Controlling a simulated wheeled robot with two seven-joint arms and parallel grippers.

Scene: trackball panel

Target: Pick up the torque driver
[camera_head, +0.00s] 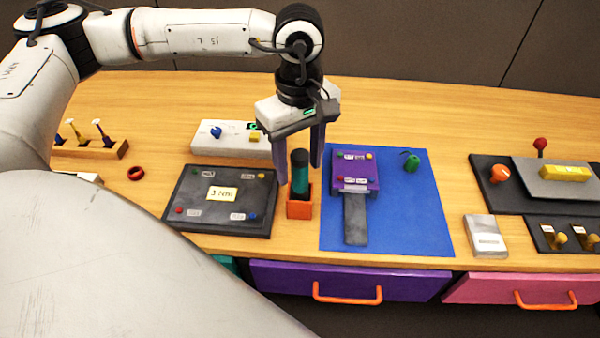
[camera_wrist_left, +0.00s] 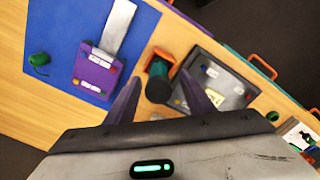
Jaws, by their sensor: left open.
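The torque driver (camera_head: 300,176) has a dark cap and a teal handle. It stands upright in an orange holder (camera_head: 299,207) on the wooden table, so its lower end is hidden. My left gripper (camera_head: 299,173) points down above the holder, its jaws open, with one finger on each side of the driver's upper part. In the left wrist view, the driver's dark top (camera_wrist_left: 158,86) shows between the two spread fingers (camera_wrist_left: 159,79). I cannot tell whether either finger touches it. My right gripper is not in view.
A dark panel (camera_head: 200,213) with a yellow label lies left of the holder. A blue mat (camera_head: 400,220) with a purple device (camera_head: 355,172) lies close on the right. A white box (camera_head: 232,138) is behind. Drawers (camera_head: 270,278) with orange handles are below the table edge.

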